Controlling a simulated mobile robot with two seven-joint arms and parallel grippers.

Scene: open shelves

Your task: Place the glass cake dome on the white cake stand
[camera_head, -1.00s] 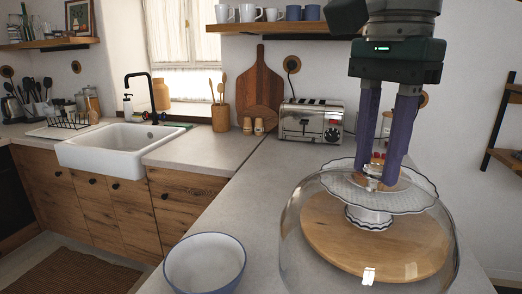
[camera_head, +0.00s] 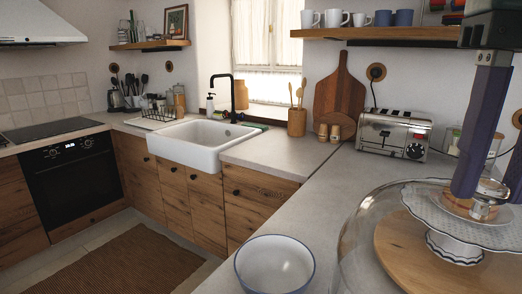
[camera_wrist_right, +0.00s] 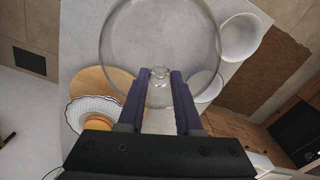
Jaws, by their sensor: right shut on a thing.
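The clear glass cake dome (camera_head: 362,228) is at the lower right of the head view, partly cut off by the frame. My right gripper (camera_head: 487,195) is shut on the dome's glass knob, which shows between the fingertips in the wrist view (camera_wrist_right: 158,73). The white cake stand (camera_head: 455,248) has a scalloped, patterned rim and shows through the glass. In the wrist view the stand (camera_wrist_right: 76,112) is left of the fingers, beside the dome, with something brownish on its plate. My left gripper is not in view.
A round wooden board (camera_head: 400,262) lies by the stand. A white bowl with a blue rim (camera_head: 274,265) is left of the dome. The toaster (camera_head: 393,135), shakers and cutting board stand at the back. The counter between bowl and toaster is clear.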

